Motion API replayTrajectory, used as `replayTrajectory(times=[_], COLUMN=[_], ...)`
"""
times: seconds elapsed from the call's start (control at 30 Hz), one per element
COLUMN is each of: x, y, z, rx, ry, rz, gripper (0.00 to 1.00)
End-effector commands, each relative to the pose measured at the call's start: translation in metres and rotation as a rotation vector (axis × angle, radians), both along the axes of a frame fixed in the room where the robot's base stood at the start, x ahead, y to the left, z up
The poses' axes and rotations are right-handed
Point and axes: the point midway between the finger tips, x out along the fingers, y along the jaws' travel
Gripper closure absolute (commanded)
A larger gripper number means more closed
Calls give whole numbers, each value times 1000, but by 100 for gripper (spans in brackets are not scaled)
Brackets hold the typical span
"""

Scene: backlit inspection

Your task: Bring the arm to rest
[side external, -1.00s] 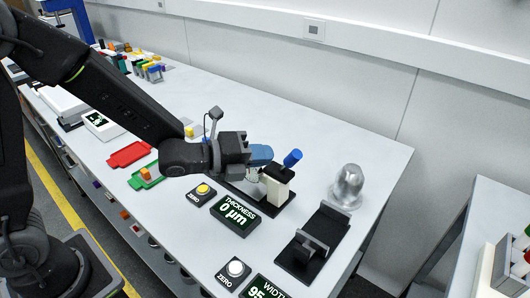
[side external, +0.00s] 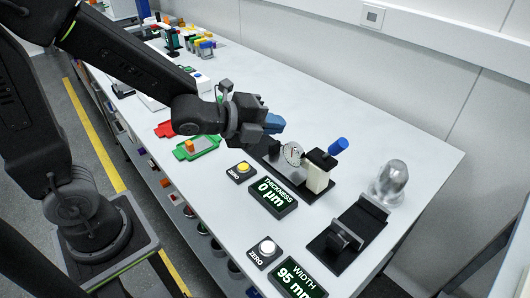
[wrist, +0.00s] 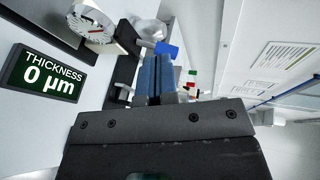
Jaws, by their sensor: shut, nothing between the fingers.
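My gripper (side external: 272,122) is in the air above the left end of the thickness gauge (side external: 317,170), its blue fingers shut with nothing between them. In the wrist view the two blue fingers (wrist: 155,75) lie side by side with only a thin dark line between them. The gauge has a round dial (side external: 292,154), a cream block and a blue handle (side external: 339,146). Its display (side external: 273,196) reads THICKNESS 0 µm.
A yellow ZERO button (side external: 243,168), a white ZERO button (side external: 267,247) and a WIDTH display (side external: 297,279) stand near the front edge. A black width fixture (side external: 345,238) and a clear dome (side external: 388,183) are at right. A green tray (side external: 207,146) holds an orange block; a red tray (side external: 165,129) is beside it.

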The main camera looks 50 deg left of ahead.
Motion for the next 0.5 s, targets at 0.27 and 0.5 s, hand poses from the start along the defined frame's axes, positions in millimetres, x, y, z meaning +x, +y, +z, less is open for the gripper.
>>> replayTrajectory(times=[0.27, 0.5], x=[-47, -123], y=[56, 68], z=[31, 44], rx=[-491, -951], ry=[362, 632], rz=[611, 1088], gripper=[100, 100])
